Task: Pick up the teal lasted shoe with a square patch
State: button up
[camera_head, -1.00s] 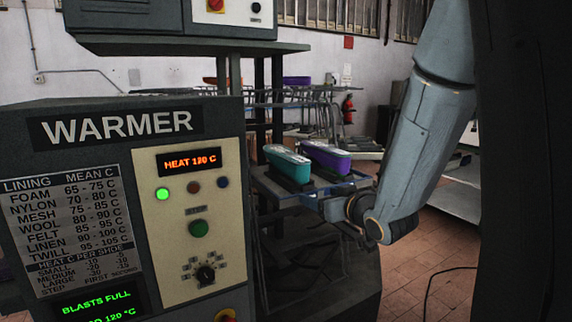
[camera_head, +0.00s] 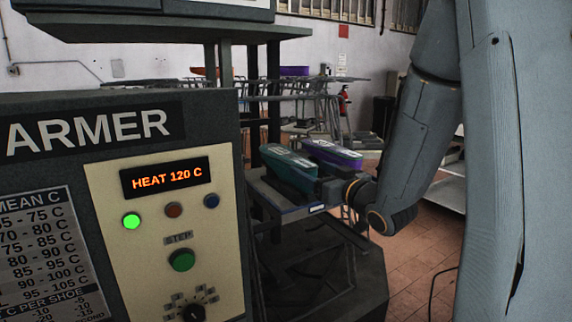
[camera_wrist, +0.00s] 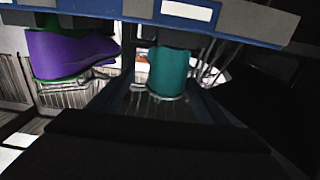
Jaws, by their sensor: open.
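The teal lasted shoe (camera_head: 287,168) rests on a rack shelf (camera_head: 283,203) right of the warmer, with a pale mark on top. I cannot make out a square patch on it. The wrist view, seemingly upside down, shows the teal shoe's end (camera_wrist: 170,72) near the middle. My gripper (camera_head: 322,188) is open at the shelf's right edge, by the near right end of the teal shoe. I cannot tell whether its fingers touch the shoe; they are dark and unclear in both views.
A purple shoe (camera_head: 332,153) stands close beside the teal one and also shows at left in the wrist view (camera_wrist: 70,52). The warmer (camera_head: 105,215) fills the left. A shelf edge with a white label (camera_wrist: 188,11) crosses the wrist view's top. Open floor (camera_head: 405,262) lies to the right.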

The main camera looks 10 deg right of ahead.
aim_at(293, 163)
jog(key=shift+p+x, duration=0.35)
jog(key=shift+x, duration=0.9)
jog(key=w, duration=0.1)
jog(key=w+a+p, duration=0.2)
jog(key=w, duration=0.1)
jog(key=shift+a+f, duration=0.15)
jog(key=shift+a, duration=0.1)
jog(key=shift+w+a+f, duration=0.1)
jog(key=shift+w, duration=0.35)
jog(key=c, duration=1.6)
